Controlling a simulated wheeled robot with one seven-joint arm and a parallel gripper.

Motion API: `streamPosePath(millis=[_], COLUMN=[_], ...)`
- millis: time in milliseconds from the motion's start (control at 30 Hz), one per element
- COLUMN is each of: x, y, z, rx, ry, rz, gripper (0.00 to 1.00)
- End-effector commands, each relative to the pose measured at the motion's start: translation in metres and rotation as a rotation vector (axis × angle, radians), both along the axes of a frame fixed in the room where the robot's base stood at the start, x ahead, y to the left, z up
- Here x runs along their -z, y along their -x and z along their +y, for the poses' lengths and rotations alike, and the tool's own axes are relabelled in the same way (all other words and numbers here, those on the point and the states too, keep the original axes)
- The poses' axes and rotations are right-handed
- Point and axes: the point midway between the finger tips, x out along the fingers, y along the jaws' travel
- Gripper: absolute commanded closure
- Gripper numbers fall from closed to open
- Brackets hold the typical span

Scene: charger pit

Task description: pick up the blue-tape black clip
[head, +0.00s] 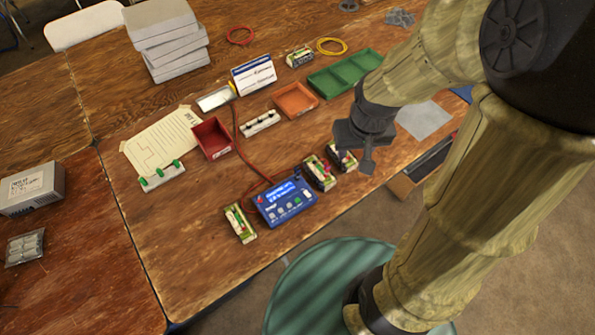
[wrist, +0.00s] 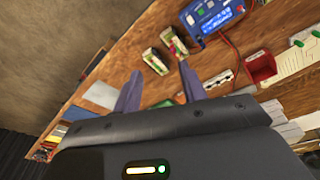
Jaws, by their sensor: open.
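My gripper (head: 366,155) is in the air above the table's right part, near the front edge, beside two small battery-like packs. In the wrist view its two fingers (wrist: 160,88) stand apart with nothing between them. The neighbouring pack (head: 319,174) has a red-pink part on top. I cannot make out blue tape on any clip, so I cannot tell which part is the blue-tape black clip.
A blue charger (head: 286,203) with a red lead sits left of the packs, with another pack (head: 240,223) beyond it. A white rail (head: 262,123), red bin (head: 210,139), orange tray (head: 295,100) and green tray (head: 345,73) stand behind. Bare wood lies at front left.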

Motion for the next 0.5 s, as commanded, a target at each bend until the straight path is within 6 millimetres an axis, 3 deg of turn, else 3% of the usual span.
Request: streamPosePath(millis=[300,500], x=[0.052,0.07], y=[-0.08,-0.1], z=[0.083,0.114], rx=[-0.355,-0.468], ry=[0.04,0.048], rz=[0.143,0.186], gripper=[0.58,0.58])
